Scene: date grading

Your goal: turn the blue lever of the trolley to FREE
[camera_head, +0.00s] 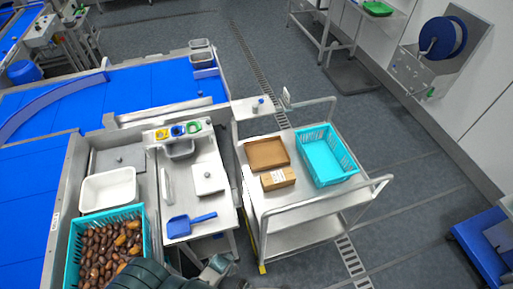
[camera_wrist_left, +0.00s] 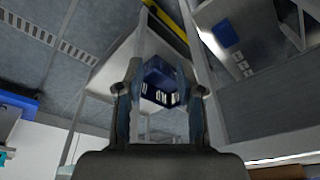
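The trolley (camera_head: 300,207) is a steel cart with rails, standing right of the work table in the head view. My left gripper (camera_head: 218,268) is low at the bottom of that view, beside the trolley's near left corner. In the left wrist view my left gripper (camera_wrist_left: 162,95) has its two fingers apart. A dark blue block with white marks (camera_wrist_left: 160,78) shows between them, in line with the fingertips; I cannot tell if they touch it. It may be the blue lever, but its setting is not readable. My right gripper is not in view.
The work table (camera_head: 213,225) with a blue scoop (camera_head: 190,224) is close on the left.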

